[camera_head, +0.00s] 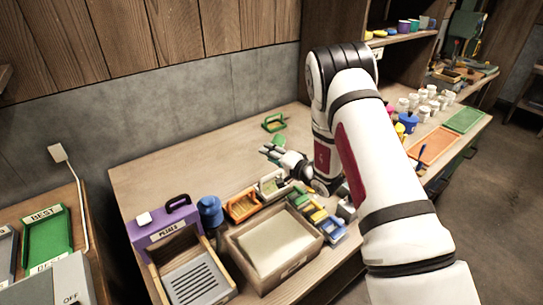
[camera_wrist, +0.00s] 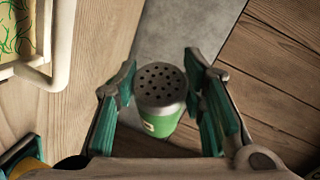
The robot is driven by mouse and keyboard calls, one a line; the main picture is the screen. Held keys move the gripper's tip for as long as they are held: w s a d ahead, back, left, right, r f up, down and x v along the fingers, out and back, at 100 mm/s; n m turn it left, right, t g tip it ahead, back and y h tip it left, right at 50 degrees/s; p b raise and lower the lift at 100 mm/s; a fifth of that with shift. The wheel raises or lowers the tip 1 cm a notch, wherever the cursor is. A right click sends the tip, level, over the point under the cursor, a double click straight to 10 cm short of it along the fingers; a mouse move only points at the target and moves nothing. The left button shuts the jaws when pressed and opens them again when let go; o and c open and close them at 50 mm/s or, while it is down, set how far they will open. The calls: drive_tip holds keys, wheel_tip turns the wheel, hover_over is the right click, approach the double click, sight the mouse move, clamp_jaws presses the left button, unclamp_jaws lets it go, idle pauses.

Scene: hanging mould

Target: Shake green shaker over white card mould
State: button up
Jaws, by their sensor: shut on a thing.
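The green shaker (camera_wrist: 161,122) has a grey top full of holes. My gripper (camera_wrist: 158,95) is shut on it, with one finger at each side, in the wrist view. In the head view my gripper (camera_head: 270,152) is above the table, with a small green shape, probably the shaker (camera_head: 279,140), at its fingertips. The white mould (camera_wrist: 48,78) is at the upper left of the wrist view, beside the shaker and apart from it. It has a white rim and a pale inside with green lines. In the head view a white frame (camera_head: 262,187), likely this mould, stands below my gripper.
A wooden tray (camera_head: 240,250) with a pale sheet lies in front. An orange holder (camera_head: 240,207), a blue pot (camera_head: 210,211) and a purple box (camera_head: 165,226) stand to its left. A green handled frame (camera_head: 274,123) lies behind. The table's left back is clear.

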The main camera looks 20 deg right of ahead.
drive_tip(key=shift+w+r+m+g, duration=0.1)
drive_tip(key=shift+r+m+g, duration=0.2)
drive_tip(key=shift+m+g, duration=0.25)
drive_tip(key=shift+r+m+g+b, duration=0.2)
drive_tip(key=shift+m+g+b, duration=0.4)
drive_tip(key=shift+m, duration=0.45)
drive_tip(key=shift+r+m+g+y, duration=0.15)
drive_tip(key=shift+m+g+y, duration=0.25)
drive_tip(key=shift+m+g, duration=0.3)
drive_tip(key=shift+d+r+m+g+y+b, duration=0.1)
drive_tip(key=shift+r+m+g+y+b, duration=0.15)
drive_tip(key=shift+m+g+y+b, duration=0.5)
drive_tip(key=shift+r+m+g+y+b, duration=0.15)
drive_tip(key=shift+m+g+b, duration=0.3)
drive_tip(key=shift+m, duration=0.25)
drive_tip(key=shift+r+m+g+y+b, duration=0.1)
drive_tip(key=shift+r+m+g+b, duration=0.05)
drive_tip(key=shift+m+g+b, duration=0.4)
